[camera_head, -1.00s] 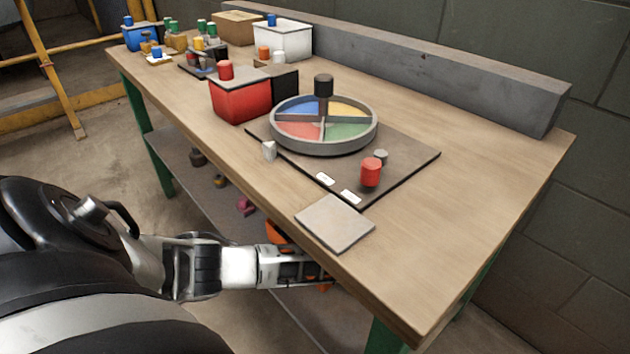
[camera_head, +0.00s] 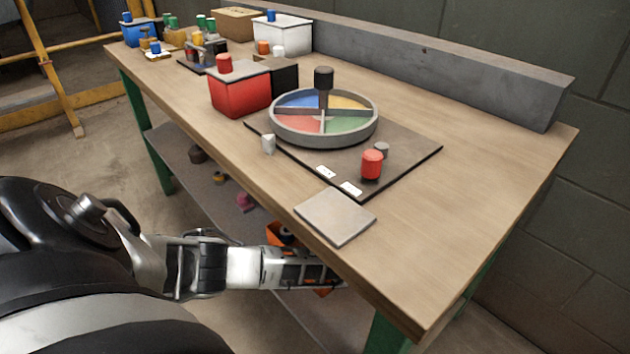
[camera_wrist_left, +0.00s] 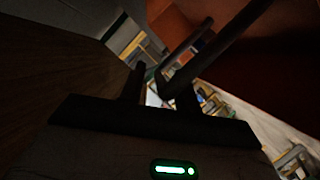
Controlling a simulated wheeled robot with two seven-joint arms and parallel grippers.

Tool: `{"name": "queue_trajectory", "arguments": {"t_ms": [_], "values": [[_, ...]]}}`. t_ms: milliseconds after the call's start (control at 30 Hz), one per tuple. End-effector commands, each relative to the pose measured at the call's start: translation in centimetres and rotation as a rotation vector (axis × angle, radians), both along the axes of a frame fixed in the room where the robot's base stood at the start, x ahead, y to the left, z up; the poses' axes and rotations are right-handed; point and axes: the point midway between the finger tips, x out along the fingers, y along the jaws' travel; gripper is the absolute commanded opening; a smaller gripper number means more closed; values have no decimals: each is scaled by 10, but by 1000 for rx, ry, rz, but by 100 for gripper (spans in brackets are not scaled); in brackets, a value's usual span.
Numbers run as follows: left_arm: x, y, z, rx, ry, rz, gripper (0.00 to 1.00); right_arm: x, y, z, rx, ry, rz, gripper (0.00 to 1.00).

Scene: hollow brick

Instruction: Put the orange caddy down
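The orange caddy (camera_head: 274,233) shows in the head view beside the bench's front edge, mostly hidden behind my left gripper and forearm. Dark and orange items show inside its top. My left gripper (camera_head: 328,274) is at the caddy, below the bench top's front edge. In the left wrist view its two dark fingers (camera_wrist_left: 160,92) meet a dark bar that looks like the caddy's handle, and a reddish-orange wall (camera_wrist_left: 285,55) fills the upper right. The gripper looks shut on the handle, though the contact is dim. The caddy's underside is hidden. My right gripper is out of view.
The wooden bench top (camera_head: 450,235) is clear at its near right. A grey square tile (camera_head: 335,216) lies at the front edge. A divided round tray (camera_head: 323,140), a red bin (camera_head: 240,92) and a red knob (camera_head: 371,164) stand behind. A lower shelf (camera_head: 215,185) holds small items.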

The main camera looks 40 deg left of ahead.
Motion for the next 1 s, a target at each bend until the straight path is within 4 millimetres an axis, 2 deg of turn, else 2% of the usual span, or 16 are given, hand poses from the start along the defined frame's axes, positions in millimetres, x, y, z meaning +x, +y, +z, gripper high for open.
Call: {"name": "queue_trajectory", "arguments": {"t_ms": [167, 433, 600, 1000], "values": [[-7, -24, 9, -6, 1, -2, 32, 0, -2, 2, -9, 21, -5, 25], [-18, -60, 22, -4, 0, -1, 32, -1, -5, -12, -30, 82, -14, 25], [-21, -67, 24, -1, -2, 0, 32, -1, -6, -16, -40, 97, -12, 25], [-21, -67, 24, -1, -1, 0, 32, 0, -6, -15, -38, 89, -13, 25]]}}
